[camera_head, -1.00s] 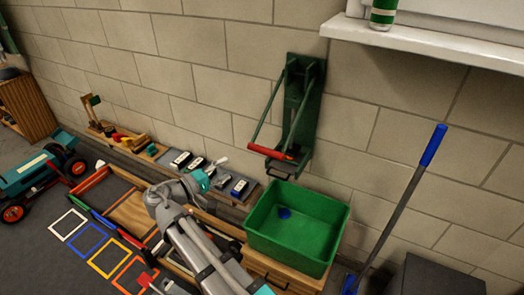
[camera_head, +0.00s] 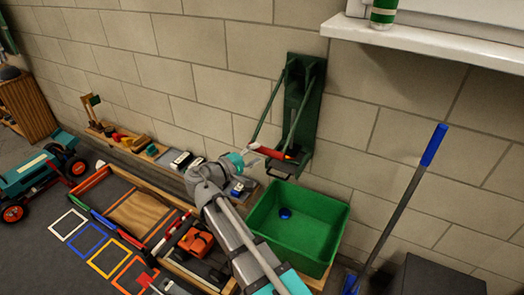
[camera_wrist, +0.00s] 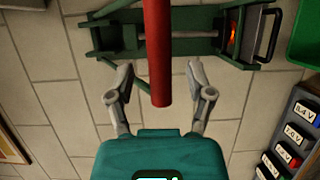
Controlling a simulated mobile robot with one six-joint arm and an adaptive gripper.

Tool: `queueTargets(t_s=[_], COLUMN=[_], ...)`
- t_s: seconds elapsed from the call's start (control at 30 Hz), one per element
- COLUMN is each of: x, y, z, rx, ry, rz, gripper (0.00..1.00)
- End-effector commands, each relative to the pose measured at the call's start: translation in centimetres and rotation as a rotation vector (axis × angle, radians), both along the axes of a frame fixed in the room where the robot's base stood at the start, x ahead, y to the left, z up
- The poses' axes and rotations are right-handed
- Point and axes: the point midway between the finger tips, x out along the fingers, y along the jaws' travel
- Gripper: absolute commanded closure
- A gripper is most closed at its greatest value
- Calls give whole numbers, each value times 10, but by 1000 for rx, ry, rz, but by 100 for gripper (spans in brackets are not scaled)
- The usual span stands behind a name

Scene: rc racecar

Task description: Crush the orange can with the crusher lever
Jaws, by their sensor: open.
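The green can crusher (camera_head: 306,110) is mounted on the block wall, and its lever hangs low with a red handle (camera_head: 272,152). In the wrist view, the red handle (camera_wrist: 158,45) reaches between the fingers of my gripper (camera_wrist: 160,75). The fingers are open, one on each side of the handle with gaps. In the head view my gripper (camera_head: 254,150) is at the handle's left end. A bit of the orange can (camera_wrist: 234,30) shows inside the crusher's holder, beside a dark wire pull (camera_wrist: 268,35). Most of the can is hidden.
A green bin (camera_head: 318,235) stands below the crusher. Labelled battery packs (camera_wrist: 297,135) sit in a row nearby. A blue-handled pole (camera_head: 400,205) leans at the right. A white shelf (camera_head: 430,42) holds a green-and-white can (camera_head: 383,12). An orange object (camera_head: 196,242) lies left of my arm.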

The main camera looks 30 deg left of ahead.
Motion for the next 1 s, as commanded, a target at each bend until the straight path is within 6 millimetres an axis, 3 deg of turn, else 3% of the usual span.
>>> queueTargets(t_s=[0.3,0.67,1.0], x=[24,26,26], y=[-10,-11,-11], z=[-1,-1,-1], rx=[0,0,0], ry=[0,0,0], rz=[-1,-1,-1], gripper=[32,32,92])
